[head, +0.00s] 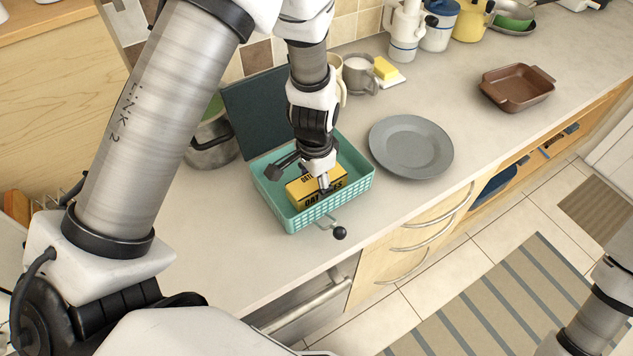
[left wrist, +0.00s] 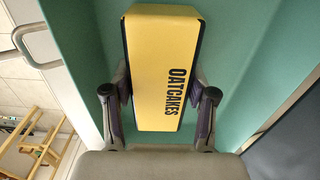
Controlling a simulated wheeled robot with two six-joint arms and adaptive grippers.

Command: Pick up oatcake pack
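The oatcake pack (head: 313,187) is a yellow box with dark sides, lying inside a teal basket (head: 291,223). In the left wrist view the pack (left wrist: 160,65) fills the middle, with "OATCAKES" printed along it. My left gripper (head: 323,185) reaches down into the basket over the pack. In the left wrist view its two fingers (left wrist: 160,108) lie against the pack's two long sides, with no clear gap. The finger pads are partly hidden beside the pack. My right gripper is out of view; only part of my right arm shows at the lower right.
The basket's dark lid (head: 258,103) stands open at its back. A grey plate (head: 411,147) lies right of the basket, a metal pot (head: 212,140) stands left. A mug (head: 358,76), butter (head: 386,68) and a brown dish (head: 516,89) are farther back. The counter's front edge is close to the basket.

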